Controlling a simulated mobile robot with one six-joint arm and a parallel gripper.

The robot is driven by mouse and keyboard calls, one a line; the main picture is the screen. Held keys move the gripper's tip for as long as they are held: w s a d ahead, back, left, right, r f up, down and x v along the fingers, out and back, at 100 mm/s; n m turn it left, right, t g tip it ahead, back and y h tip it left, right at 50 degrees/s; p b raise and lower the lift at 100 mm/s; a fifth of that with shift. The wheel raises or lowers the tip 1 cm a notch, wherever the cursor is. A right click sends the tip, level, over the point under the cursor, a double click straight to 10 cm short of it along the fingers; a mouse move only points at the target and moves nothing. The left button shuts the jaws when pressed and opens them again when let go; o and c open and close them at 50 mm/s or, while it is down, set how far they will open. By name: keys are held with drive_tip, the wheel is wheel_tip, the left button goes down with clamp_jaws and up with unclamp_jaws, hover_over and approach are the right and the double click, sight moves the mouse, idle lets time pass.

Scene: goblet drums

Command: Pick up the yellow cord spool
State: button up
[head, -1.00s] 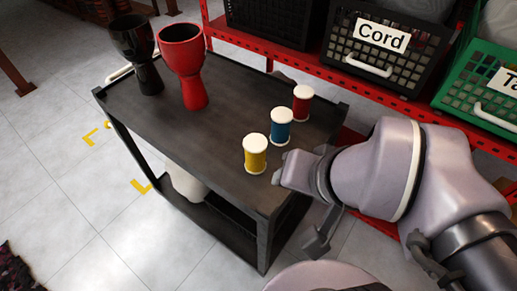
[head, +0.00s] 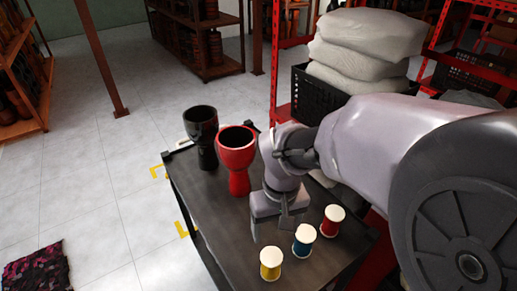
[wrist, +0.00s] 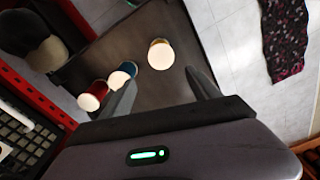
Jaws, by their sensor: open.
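The yellow cord spool (head: 270,265) stands upright with a white top on the dark cart top (head: 215,215), near its front edge. The blue spool (head: 304,240) and the red spool (head: 332,220) stand in a row behind it to the right. My gripper (head: 270,230) is over the cart, behind and above the yellow spool, pointing down. In the wrist view the open jaws (wrist: 161,80) are empty. The yellow spool (wrist: 160,53) shows beyond and between the fingertips, apart from them. The blue spool (wrist: 122,78) shows close by the left finger, which partly covers it.
A red goblet drum (head: 237,155) and a black one (head: 202,130) stand on the cart's far end, close to my arm. Red shelving with a black crate (head: 310,95) and stacked sacks is behind. A patterned cloth (head: 37,272) lies on the floor at left.

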sight(270, 254)
drive_tip(key=shift+n, duration=0.4)
drive_tip(key=f+b, duration=0.1)
drive_tip(key=f, duration=0.3)
drive_tip(key=f+b, duration=0.2)
drive_tip(key=f, duration=0.2)
drive_tip(key=a+f+b, duration=0.1)
drive_tip(key=f+b, duration=0.1)
drive_tip(key=f, duration=0.2)
drive_tip(key=shift+f, duration=0.15)
drive_tip(key=f+b, duration=0.1)
drive_tip(key=f, duration=0.2)
drive_tip(key=f+b, duration=0.2)
drive_tip(key=f, duration=0.1)
drive_tip(key=shift+s+d+b, duration=0.2)
drive_tip(key=shift+b, duration=0.1)
drive_tip(key=shift+r, duration=0.1)
drive_tip(key=shift+c, duration=0.6)
drive_tip(key=c, duration=1.3)
